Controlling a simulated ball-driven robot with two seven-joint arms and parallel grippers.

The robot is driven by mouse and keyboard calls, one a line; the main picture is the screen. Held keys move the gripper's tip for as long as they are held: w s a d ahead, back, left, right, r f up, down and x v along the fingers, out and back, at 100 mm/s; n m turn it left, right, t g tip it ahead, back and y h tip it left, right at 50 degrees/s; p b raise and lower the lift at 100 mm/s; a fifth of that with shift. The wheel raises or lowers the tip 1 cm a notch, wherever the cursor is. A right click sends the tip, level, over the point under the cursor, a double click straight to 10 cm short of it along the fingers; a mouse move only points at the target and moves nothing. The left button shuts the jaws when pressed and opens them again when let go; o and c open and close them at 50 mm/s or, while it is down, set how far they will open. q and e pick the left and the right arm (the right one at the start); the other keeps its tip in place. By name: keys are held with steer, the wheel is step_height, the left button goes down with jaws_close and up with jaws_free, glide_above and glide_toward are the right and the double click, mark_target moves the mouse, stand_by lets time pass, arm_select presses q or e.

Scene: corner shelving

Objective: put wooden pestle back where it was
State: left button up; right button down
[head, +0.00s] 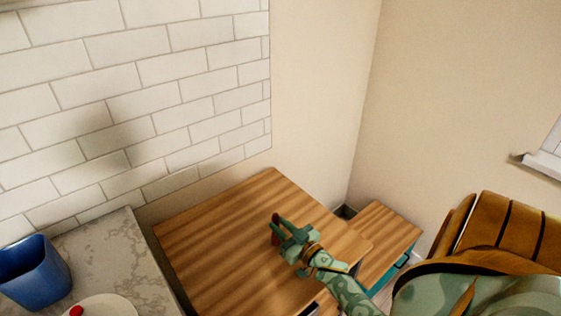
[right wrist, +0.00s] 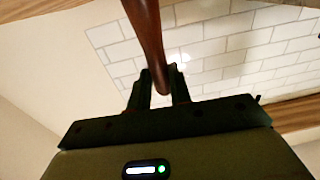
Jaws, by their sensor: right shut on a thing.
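The wooden pestle is a smooth dark reddish-brown rod in the right wrist view (right wrist: 147,35), running from the top edge down between my fingers. My right gripper (right wrist: 158,76) is shut on it near its lower visible end. In the head view my right gripper (head: 277,226) is over the wooden top of the corner unit (head: 215,225), with a small brown part of the pestle (head: 275,239) showing at its fingers. I cannot tell whether the pestle touches the wood. My left gripper is not in view.
A marble counter (head: 105,250) at the left carries a blue container (head: 35,275) and a white plate (head: 108,307) with a small red thing on it. A lower wooden-topped unit (head: 385,235) stands at the right. White wall tiles (head: 130,90) are behind. The corner unit's top is otherwise bare.

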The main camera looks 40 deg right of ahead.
steer(key=shift+s+f, duration=0.1)
steer(key=c, duration=1.3)
jaws_free()
